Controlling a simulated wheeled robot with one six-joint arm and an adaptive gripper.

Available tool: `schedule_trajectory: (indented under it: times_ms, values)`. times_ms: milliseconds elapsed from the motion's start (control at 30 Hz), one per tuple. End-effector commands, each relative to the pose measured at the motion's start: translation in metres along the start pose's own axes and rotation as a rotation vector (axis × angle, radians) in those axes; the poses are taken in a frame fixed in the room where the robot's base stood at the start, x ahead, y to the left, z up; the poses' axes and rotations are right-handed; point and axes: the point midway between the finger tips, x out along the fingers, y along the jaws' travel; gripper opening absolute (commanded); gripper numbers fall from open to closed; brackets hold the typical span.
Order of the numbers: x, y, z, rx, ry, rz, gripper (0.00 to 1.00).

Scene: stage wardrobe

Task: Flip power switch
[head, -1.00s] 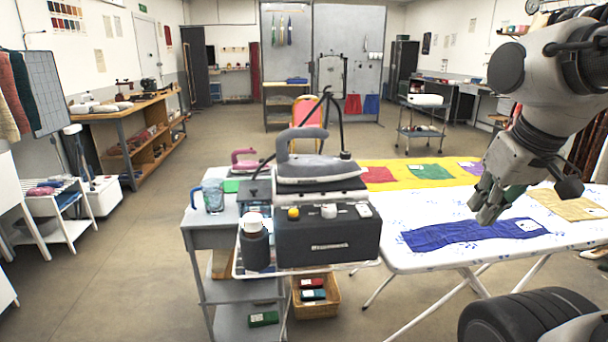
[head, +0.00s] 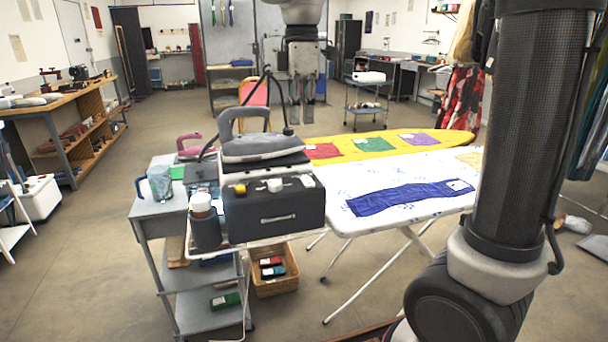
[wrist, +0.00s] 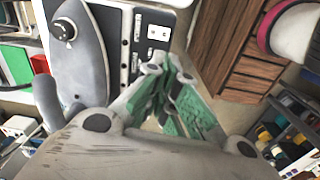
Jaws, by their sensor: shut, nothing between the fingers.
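In the wrist view the shut, empty fingers (wrist: 167,75) point toward a dark panel with a white switch-like plate (wrist: 157,33), beside the iron (wrist: 88,55). Whether that plate is the same switch is unclear.
An ironing board (head: 390,205) with a blue cloth (head: 410,196) stands to the right. A black cable stand (head: 268,85) rises behind the iron. A mug (head: 160,183) and a bottle (head: 203,220) are at the station's left.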

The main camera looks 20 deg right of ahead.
Motion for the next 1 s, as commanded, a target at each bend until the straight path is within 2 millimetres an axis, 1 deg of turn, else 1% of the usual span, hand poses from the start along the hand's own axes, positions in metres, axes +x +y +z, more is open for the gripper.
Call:
schedule_trajectory:
  times_ms: [100, 167, 467, 567, 667, 767, 1000]
  values:
    - [0.001, -0.003, 0.002, -0.078, -0.007, -0.014, 0.00]
    - [0.001, -0.003, 0.002, -0.096, -0.007, -0.014, 0.00]
    - [0.001, -0.004, 0.003, -0.102, -0.007, -0.014, 0.00]
    - [0.005, -0.004, 0.003, -0.102, -0.007, -0.015, 0.00]
    - [0.015, -0.004, 0.003, -0.101, -0.008, -0.016, 0.00]
    - [0.031, -0.005, 0.003, -0.101, -0.008, -0.016, 0.00]
    - [0.084, -0.006, 0.004, -0.101, -0.009, -0.018, 0.00]
